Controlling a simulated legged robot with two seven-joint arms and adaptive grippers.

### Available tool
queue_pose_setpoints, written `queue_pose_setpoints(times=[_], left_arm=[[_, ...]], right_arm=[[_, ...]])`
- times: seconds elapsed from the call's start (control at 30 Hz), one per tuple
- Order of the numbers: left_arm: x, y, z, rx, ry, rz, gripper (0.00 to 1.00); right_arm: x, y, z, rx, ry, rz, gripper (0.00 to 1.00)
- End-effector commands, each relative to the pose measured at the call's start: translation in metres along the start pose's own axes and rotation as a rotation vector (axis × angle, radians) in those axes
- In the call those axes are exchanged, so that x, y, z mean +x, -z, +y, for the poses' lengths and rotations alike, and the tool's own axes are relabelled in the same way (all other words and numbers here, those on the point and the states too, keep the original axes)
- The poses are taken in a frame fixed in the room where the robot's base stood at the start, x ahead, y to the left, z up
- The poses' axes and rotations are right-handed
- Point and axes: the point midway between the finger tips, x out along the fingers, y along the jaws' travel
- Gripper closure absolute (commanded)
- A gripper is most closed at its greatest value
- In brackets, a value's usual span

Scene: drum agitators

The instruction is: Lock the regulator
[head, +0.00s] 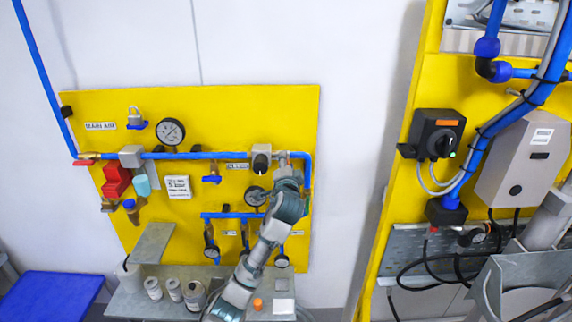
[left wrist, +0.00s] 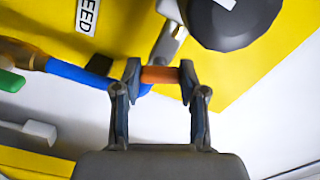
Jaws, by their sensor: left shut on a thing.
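A grey block with a black knob (head: 261,158), which looks like the regulator, sits on the blue pipe at the right of the yellow panel. My left gripper (head: 289,178) is just to its right and below it, in front of the pipe bend. In the left wrist view my left gripper (left wrist: 160,80) is shut on a small orange-brown part (left wrist: 159,75) beside the blue pipe (left wrist: 80,77). A large dark round body (left wrist: 233,18) is above and right of the fingers. I cannot tell whether the held part is fixed to the pipe. My right gripper is not in view.
The yellow panel (head: 225,115) carries gauges, a padlock (head: 135,115) and a red valve block (head: 116,180). A grey shelf (head: 130,304) below holds several small cans. A second yellow panel with a black rotary switch (head: 440,135) stands at right. A white wall gap separates the panels.

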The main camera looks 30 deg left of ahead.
Motion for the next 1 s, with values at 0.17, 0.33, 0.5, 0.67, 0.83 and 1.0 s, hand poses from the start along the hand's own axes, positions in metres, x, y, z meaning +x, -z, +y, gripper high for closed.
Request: queue_pose_setpoints(times=[0.17,0.33,0.5,0.67,0.83,1.0], left_arm=[[0.0004,-0.0003,0.0005,0.152,-0.001,-0.001,0.93],[0.0004,-0.0003,0.0011,0.271,-0.002,0.0,0.93],[0.0004,-0.0001,0.0012,0.356,-0.002,0.0,0.93],[0.0004,-0.0001,0.0014,0.404,-0.003,0.0,0.93],[0.0003,0.0,0.002,0.426,-0.004,0.0,0.93],[0.0003,-0.0002,0.0026,0.432,-0.004,0.0,0.93]], right_arm=[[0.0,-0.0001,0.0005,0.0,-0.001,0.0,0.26],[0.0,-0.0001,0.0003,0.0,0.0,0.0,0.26],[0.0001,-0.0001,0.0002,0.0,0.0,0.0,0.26],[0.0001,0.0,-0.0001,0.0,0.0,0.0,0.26],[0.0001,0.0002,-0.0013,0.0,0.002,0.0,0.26],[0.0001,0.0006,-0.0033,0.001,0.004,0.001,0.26]])
